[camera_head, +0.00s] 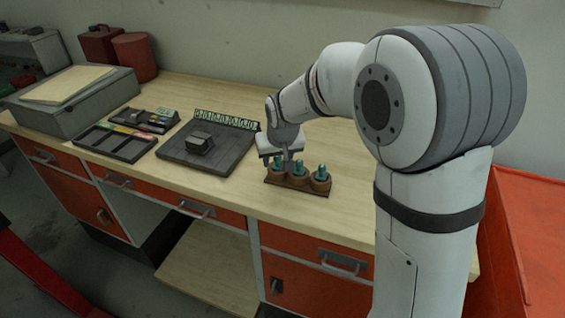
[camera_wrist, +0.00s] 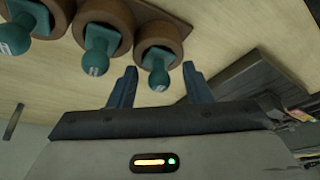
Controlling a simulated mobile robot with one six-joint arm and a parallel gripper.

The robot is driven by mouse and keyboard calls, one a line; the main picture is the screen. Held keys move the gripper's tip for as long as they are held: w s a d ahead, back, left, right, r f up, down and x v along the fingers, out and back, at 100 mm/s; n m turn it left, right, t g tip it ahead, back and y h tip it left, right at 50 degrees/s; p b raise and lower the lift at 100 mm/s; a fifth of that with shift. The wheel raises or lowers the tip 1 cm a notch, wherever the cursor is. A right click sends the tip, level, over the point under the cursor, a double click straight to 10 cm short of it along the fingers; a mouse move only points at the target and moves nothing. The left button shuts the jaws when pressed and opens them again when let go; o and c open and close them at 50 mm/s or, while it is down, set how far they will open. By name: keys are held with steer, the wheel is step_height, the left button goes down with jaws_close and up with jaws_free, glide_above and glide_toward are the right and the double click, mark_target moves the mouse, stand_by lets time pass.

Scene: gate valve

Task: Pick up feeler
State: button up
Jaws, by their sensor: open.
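Three teal knobbed pieces stand upright in round brown cups on a brown rack (camera_head: 298,188): a left one (camera_head: 278,165), a middle one (camera_head: 295,168) and a right one (camera_head: 321,173). I cannot tell from any legible mark which is the feeler. My gripper (camera_head: 276,160) is above the rack's left end, pointing down, open and empty. In the wrist view the gripper (camera_wrist: 160,67) has the knob of one teal piece (camera_wrist: 155,60) between its two fingertips, with a gap on both sides. The other two teal pieces (camera_wrist: 97,45) stand to its left there.
A dark board (camera_head: 222,148) with a small dark block (camera_head: 200,143) and a row of tags lies left of the rack. Dark trays (camera_head: 115,142), a grey box (camera_head: 72,98) and red canisters (camera_head: 135,57) are farther left. The wooden bench top is clear around the rack's right.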

steer(key=shift+c, duration=0.4)
steer(key=shift+s, duration=0.1)
jaws_close()
